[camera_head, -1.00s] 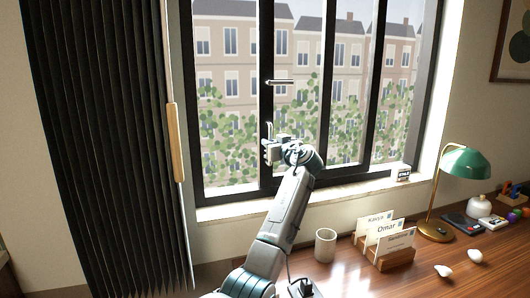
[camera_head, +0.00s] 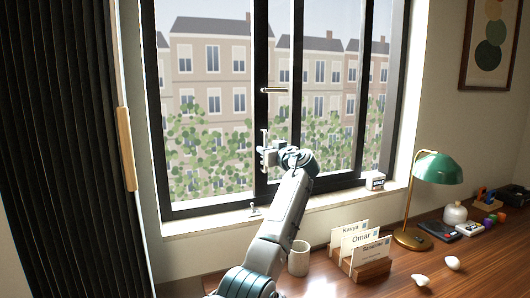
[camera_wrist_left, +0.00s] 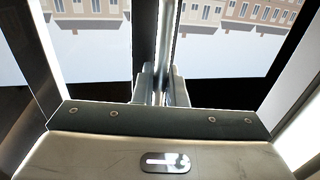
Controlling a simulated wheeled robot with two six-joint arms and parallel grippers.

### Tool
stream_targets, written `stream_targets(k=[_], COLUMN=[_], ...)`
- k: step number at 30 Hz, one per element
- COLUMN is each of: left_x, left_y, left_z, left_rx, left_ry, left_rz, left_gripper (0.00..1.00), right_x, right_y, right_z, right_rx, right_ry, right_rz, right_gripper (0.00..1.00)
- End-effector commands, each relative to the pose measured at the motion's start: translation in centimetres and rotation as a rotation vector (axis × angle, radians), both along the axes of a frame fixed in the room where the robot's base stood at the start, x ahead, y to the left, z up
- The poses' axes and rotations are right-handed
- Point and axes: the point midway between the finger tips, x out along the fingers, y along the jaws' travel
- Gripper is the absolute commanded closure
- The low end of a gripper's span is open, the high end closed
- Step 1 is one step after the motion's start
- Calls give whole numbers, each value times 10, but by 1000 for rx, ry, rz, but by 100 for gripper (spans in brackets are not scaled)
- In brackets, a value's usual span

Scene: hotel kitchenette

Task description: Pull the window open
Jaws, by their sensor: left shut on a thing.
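The dark-framed window (camera_head: 263,52) fills the middle of the head view. A slim vertical metal pull handle (camera_head: 265,137) stands on one of its upright frame bars. My left gripper (camera_head: 265,155) is shut on this handle. In the left wrist view, the two fingers of the gripper (camera_wrist_left: 162,90) close around the shiny upright bar (camera_wrist_left: 165,45). A horizontal silver latch (camera_head: 275,90) sits higher on the same upright. A wide section lies left of that upright, and a second upright (camera_head: 297,60) stands close to its right. My right gripper is out of view.
A black pleated curtain (camera_head: 65,150) with a wooden strip (camera_head: 126,148) hangs at the left. A cup (camera_head: 298,258), a card holder (camera_head: 362,262) and a green lamp (camera_head: 438,168) stand on the desk below. A small object (camera_head: 375,181) sits on the sill.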

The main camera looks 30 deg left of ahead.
Motion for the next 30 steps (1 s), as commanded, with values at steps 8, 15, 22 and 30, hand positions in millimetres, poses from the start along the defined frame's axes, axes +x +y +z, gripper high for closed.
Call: stream_targets(k=[8, 15, 22, 30], left_x=[0, -1, -16, -34], left_y=[0, -2, -31, -62], left_z=[0, 0, -3, -1], left_rx=[-1, -1, -3, -1], left_ry=[0, 0, -2, 0], left_rz=[-1, -1, -4, -3], left_gripper=[71, 71, 71, 71], right_x=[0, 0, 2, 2], right_y=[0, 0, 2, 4], right_z=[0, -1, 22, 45], right_rx=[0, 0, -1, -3], right_ry=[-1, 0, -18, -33], right_rz=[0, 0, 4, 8], right_gripper=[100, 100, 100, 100])
